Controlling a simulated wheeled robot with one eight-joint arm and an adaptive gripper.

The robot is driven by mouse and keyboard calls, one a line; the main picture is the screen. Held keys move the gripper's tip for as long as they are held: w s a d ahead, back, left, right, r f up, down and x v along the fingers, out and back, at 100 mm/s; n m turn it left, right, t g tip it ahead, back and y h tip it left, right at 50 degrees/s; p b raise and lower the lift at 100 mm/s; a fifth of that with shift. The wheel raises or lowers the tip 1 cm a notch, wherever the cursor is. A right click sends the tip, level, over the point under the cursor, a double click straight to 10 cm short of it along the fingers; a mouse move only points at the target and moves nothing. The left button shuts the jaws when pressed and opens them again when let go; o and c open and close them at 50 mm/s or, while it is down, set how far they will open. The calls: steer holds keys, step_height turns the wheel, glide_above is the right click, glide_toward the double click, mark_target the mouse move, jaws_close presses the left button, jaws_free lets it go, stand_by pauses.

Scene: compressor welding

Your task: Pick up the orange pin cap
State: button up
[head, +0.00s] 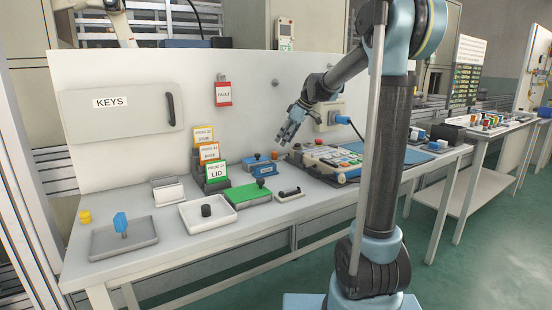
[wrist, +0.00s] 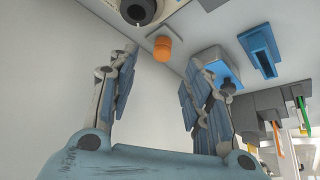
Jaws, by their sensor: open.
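The orange pin cap (wrist: 162,48) shows in the wrist view near the top, on a small light plate beside a dark round part (wrist: 138,10). It appears between and beyond my two fingers, apart from them. My gripper (wrist: 158,85) is open and empty, its fingers spread wide. In the head view my gripper (head: 289,132) hangs in the air above the table, left of the panel with several buttons (head: 325,158).
A white back panel (head: 130,70) with a KEYS cabinet stands behind. The table's front strip is mostly clear.

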mark_target(275, 152)
steer(key=shift+x, duration=3.9)
steer(key=shift+a+r, duration=0.15)
steer(key=shift+a, duration=0.05)
steer(key=c, duration=0.9)
